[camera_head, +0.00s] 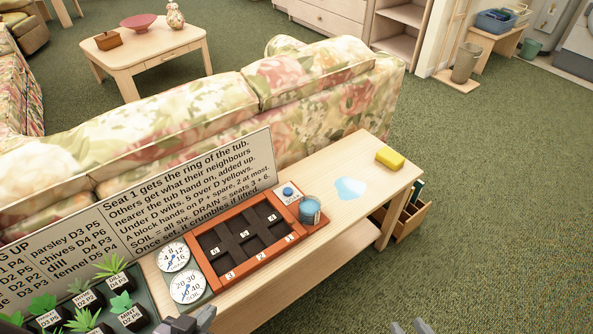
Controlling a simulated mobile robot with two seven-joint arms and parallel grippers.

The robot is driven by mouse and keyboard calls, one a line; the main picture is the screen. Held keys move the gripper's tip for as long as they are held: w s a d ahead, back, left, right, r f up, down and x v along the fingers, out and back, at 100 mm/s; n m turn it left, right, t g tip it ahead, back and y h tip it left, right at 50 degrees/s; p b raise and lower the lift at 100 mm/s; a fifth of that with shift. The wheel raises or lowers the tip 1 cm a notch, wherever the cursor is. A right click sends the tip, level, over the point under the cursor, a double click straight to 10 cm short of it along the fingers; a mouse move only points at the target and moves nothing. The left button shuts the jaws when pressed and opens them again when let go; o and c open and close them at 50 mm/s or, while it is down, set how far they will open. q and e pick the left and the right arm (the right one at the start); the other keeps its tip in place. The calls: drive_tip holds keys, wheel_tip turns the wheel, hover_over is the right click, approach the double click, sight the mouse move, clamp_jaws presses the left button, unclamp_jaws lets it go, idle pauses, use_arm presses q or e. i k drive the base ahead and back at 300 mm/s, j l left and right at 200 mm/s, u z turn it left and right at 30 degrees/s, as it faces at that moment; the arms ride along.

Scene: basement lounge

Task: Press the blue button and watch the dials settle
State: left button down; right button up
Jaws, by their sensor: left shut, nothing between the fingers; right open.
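The blue button (288,190) sits on a small white plate at the far right corner of an orange-brown planter box (205,262) with dark numbered cells. Two round white dials, an upper one (173,257) and a lower one (187,287), lie left of the box; their dark needles show, but exact readings are too small to tell. My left gripper (187,322) is at the bottom edge, shut and empty, below the lower dial. My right gripper (408,327) is open and empty at the bottom edge, right of the table. Both are apart from the button.
A blue-filled cup (310,210) stands close beside the button. A light blue puddle (350,188) and yellow sponge (390,158) lie farther right on the table (338,222). A text board (190,190) stands behind the box. Labelled potted herbs (128,312) crowd the left.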

sight(287, 191)
drive_tip(key=i+l+u, duration=0.15)
drive_tip(key=i+l, duration=0.8)
